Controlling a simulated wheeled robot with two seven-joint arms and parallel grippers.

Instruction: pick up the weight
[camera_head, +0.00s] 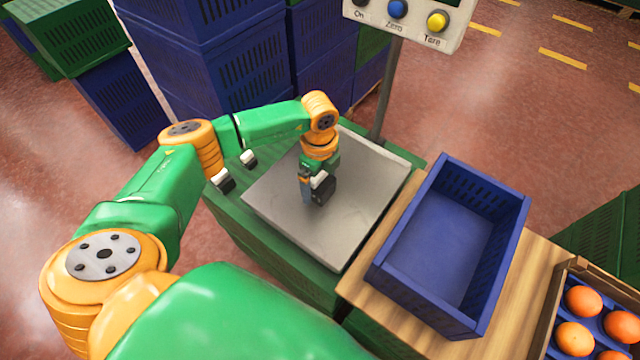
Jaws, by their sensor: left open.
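My left gripper (316,188) is over the scale's grey metal plate (285,205), pointing down, with its jaws open. A dark block shape shows at its fingertips; I cannot tell whether it is a finger or a weight. Two small black-and-white pieces (223,180) show left of the plate, by the green crate's edge. They are too small to tell whether either is the weight. My right gripper is out of view.
The scale's display post (388,90) rises behind the plate. A blue, empty crate (440,250) stands on a wooden table (378,296) to the right. A box of oranges (560,305) is at the lower right. Stacked blue crates (215,60) stand behind my left arm.

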